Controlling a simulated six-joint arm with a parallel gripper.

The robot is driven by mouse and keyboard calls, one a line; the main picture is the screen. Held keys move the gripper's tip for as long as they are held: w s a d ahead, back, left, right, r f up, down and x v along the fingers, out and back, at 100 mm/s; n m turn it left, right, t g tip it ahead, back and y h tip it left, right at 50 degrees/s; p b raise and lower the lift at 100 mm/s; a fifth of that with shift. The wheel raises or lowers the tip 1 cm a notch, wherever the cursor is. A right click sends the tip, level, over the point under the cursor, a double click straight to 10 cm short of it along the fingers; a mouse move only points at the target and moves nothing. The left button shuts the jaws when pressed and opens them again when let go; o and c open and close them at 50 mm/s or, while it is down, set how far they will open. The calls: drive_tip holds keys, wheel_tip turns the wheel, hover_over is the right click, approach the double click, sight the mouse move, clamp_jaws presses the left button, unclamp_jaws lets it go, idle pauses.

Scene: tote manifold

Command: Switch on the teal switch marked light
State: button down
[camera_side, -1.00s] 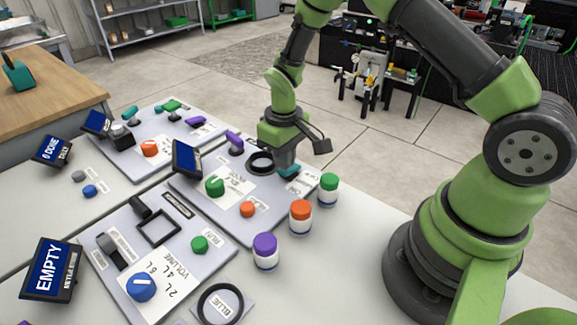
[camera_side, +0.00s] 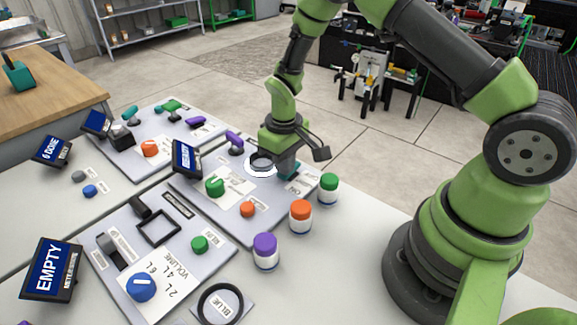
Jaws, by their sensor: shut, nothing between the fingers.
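The teal switch (camera_side: 293,174) sits at the far right corner of the middle grey panel (camera_side: 228,207). Only part of it shows, as my gripper (camera_side: 284,171) is right at it from above. My gripper is shut and holds nothing; its fingertips look to be on or against the switch, but the contact is hidden. The switch's label cannot be read. The small screen (camera_side: 186,157) on this panel shows bright text too small to read.
Jars with green (camera_side: 328,182), orange (camera_side: 301,210) and purple (camera_side: 265,246) caps stand along the panel's right edge, the green one close to my gripper. A green knob (camera_side: 214,187) and a purple lever (camera_side: 235,139) are on the same panel.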

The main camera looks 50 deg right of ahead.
drive_tip(key=shift+r, duration=3.5)
drive_tip(key=shift+r, duration=0.15)
wheel_tip(320, 180, up, 7)
drive_tip(key=t, duration=0.1)
hover_over(287, 183)
drive_tip(key=s+a+r+m+t, duration=0.1)
drive_tip(key=s+r+m+t, duration=0.15)
drive_tip(key=s+r, duration=0.4)
drive_tip(key=s+a+r+m+t+y, duration=0.1)
drive_tip(key=s+a+r+t+y, duration=0.1)
drive_tip(key=s+r, duration=0.5)
drive_tip(key=s+t, duration=0.1)
drive_tip(key=s, duration=0.3)
drive_tip(key=shift+s+a+r+t, duration=0.15)
drive_tip(key=shift+s+a+t, duration=0.1)
drive_tip(key=shift+t, duration=0.1)
drive_tip(key=c, duration=1.8)
unclamp_jaws()
drive_tip(key=shift+m, duration=0.25)
